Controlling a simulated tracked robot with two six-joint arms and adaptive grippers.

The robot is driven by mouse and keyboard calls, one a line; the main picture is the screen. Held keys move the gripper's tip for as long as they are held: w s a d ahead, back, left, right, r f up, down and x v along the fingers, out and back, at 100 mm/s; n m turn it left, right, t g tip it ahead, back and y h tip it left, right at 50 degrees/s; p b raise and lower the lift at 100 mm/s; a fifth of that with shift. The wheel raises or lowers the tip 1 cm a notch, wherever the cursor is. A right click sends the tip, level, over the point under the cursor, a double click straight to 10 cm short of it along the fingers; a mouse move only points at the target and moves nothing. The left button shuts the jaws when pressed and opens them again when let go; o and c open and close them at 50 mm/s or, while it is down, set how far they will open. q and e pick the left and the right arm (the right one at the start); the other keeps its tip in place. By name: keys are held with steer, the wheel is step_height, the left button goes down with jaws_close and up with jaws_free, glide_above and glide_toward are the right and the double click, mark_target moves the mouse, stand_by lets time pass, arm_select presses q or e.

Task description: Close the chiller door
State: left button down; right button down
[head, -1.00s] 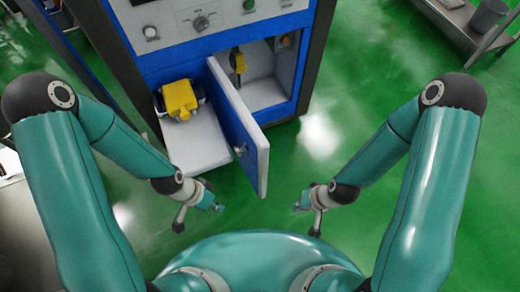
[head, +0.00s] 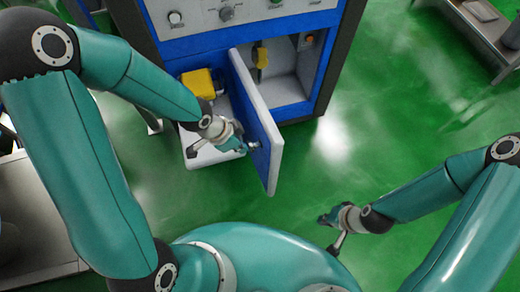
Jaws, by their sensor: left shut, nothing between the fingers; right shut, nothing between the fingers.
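The chiller door (head: 264,128) is a blue panel with a white edge. It stands open, swung out toward me from the blue-fronted machine. The chiller compartment (head: 284,82) behind it is open, with a yellow and black part inside. My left gripper (head: 246,147) is shut and empty at the left, blue face of the door, close to its small handle (head: 254,144); I cannot tell whether it touches. My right gripper (head: 325,219) is shut and empty, low over the floor to the right of the door.
A white tray (head: 207,152) juts from the machine left of the door, with a yellow object (head: 198,84) at its back, partly hidden by my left arm. A control panel with knobs (head: 226,13) is above. A metal table (head: 478,30) stands at the far right. Green floor is clear to the right.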

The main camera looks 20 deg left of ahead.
arm_select(q)
steer(key=w+d+f+b, duration=0.4)
steer(key=d+f+b, duration=0.1)
steer(key=f, duration=0.1)
stand_by(0.3)
steer(key=shift+f, duration=0.1)
